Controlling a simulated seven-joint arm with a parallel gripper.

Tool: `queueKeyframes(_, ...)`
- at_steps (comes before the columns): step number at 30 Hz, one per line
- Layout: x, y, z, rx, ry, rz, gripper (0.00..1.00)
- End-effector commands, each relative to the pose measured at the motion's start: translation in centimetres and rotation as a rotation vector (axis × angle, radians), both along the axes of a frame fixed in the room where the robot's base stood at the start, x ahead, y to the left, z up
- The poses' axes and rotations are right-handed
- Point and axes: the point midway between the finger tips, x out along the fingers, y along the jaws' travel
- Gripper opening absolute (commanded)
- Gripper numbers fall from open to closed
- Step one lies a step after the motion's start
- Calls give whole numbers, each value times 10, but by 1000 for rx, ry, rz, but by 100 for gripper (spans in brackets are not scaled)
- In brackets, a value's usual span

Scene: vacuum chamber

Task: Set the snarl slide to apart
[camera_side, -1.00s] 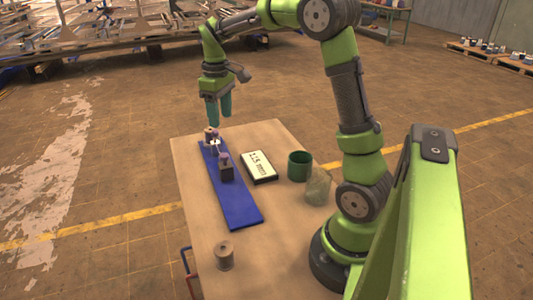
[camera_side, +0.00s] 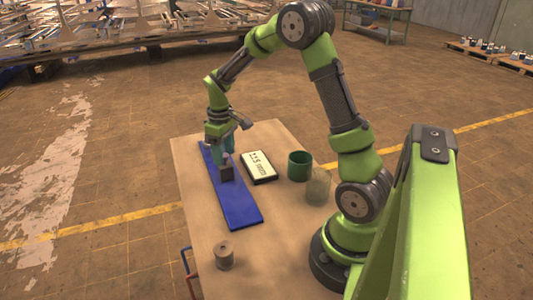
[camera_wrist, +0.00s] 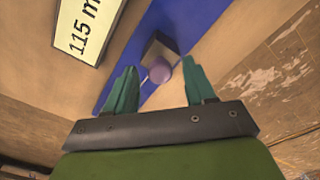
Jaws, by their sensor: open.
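A long blue board (camera_side: 237,200) lies on the table. A dark block (camera_side: 227,173) stands on it, just under my gripper (camera_side: 222,155). The far end fitting of the board is hidden behind my gripper in the side view. In the wrist view, a round purple knob (camera_wrist: 160,71) sits by a grey-brown block (camera_wrist: 157,48) on the blue board (camera_wrist: 185,20). A thin pale line shows beside the knob. My gripper (camera_wrist: 161,78) is open, with the knob appearing between its two teal fingertips. I cannot tell whether either finger touches it.
A black-framed sign (camera_side: 259,167) with a number lies just right of the board. A dark green cup (camera_side: 299,165) and a translucent greenish jar (camera_side: 318,186) stand further right. A grey spool (camera_side: 224,255) stands near the front. The table (camera_side: 205,222) is bare between spool and board.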

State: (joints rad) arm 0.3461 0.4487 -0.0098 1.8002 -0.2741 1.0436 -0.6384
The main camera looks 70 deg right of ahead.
Motion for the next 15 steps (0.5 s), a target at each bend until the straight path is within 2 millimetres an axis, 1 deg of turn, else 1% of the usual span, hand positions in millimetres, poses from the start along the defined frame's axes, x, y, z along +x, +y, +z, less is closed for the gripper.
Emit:
queueKeyframes(1, 0, 0, 0, 0, 0, 0, 51)
queueKeyframes(11, 0, 0, 0, 0, 0, 0, 1)
queueKeyframes(15, 0, 0, 1, 0, 0, 0, 0)
